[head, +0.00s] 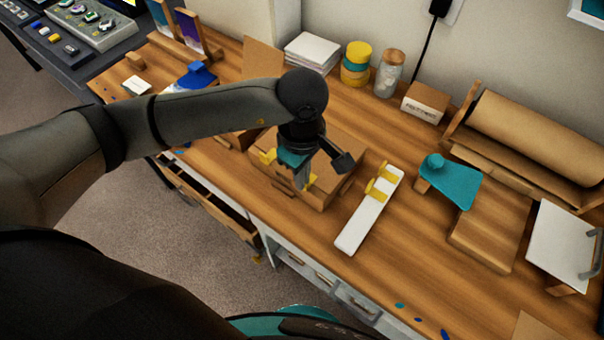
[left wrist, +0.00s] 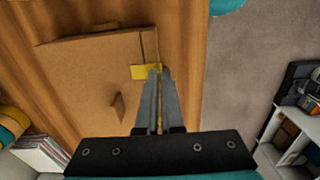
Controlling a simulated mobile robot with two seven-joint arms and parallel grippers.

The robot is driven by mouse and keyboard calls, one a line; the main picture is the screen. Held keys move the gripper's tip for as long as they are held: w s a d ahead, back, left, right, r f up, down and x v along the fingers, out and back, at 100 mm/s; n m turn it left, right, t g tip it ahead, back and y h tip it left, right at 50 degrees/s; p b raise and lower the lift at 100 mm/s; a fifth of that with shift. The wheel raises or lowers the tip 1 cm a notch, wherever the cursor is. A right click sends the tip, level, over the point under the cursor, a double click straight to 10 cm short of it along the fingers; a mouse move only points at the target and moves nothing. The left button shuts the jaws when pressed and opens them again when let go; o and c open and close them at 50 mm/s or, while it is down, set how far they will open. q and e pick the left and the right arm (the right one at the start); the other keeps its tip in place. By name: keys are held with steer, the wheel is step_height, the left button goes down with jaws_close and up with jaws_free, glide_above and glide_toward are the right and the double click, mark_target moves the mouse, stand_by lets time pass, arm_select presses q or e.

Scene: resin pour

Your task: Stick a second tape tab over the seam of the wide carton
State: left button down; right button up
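The wide carton (head: 330,190) lies on the wooden bench; its brown top also fills the left of the left wrist view (left wrist: 80,75). My left gripper (head: 304,184) points down over its front part. In the left wrist view its fingers (left wrist: 155,70) are close together, with a yellow tape tab (left wrist: 146,71) at their tips, by a dark line on the carton. I cannot tell whether this tab touches the carton. Another yellow tab (head: 267,157) shows at the carton's left end. A white strip (head: 358,224) right of the carton carries yellow tabs (head: 377,187). My right gripper is not in view.
A small carton (head: 425,103), a glass jar (head: 389,74) and yellow-teal tubs (head: 356,63) stand at the back. A brown paper roll (head: 535,135) and a wooden block with a teal piece (head: 452,180) stand right. An open drawer (head: 215,205) juts out in front.

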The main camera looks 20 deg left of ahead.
arm_select(q)
steer(key=c, duration=1)
jaws_free()
steer(key=shift+r+p, duration=2.6)
steer(key=shift+r, duration=1.4)
